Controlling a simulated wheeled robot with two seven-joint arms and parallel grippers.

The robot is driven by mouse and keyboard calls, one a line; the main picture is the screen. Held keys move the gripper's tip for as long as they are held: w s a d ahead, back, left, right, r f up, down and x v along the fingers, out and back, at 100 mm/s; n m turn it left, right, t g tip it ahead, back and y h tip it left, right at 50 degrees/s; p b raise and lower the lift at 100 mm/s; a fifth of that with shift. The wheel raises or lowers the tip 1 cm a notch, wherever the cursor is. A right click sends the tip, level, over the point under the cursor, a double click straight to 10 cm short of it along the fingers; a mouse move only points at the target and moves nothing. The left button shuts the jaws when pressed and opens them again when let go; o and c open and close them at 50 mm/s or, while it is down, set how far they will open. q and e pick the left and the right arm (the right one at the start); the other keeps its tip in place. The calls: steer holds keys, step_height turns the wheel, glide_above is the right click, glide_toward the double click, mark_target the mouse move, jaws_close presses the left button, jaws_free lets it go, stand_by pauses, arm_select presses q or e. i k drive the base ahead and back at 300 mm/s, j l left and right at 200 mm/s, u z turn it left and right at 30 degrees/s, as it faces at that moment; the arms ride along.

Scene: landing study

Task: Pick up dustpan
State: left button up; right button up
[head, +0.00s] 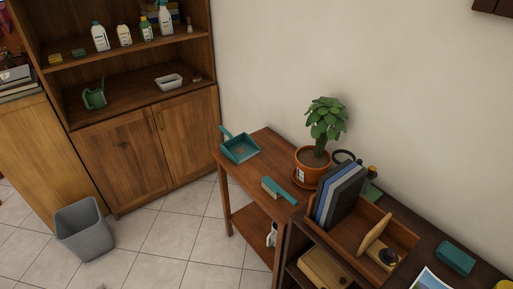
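A teal dustpan (240,149) lies on top of a small wooden side table (262,172), near its far left corner. Its open tray faces up, and its handle points up and to the left. A teal hand brush (278,190) with pale bristles lies on the same table, nearer to me and apart from the dustpan. Neither of my grippers shows in the head view.
A potted plant (312,166) stands right of the dustpan. A wooden organizer (372,238) with folders sits on a dark desk at the right. A wooden cabinet (140,150) stands at the back left, with a grey bin (82,230) on the tiled floor. Open floor lies left of the table.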

mark_target(239, 149)
steer(key=i+j+z, duration=0.25)
steer(key=i, duration=0.25)
steer(key=i+j+z, duration=0.2)
steer(key=i, duration=0.25)
steer(key=j, duration=0.1)
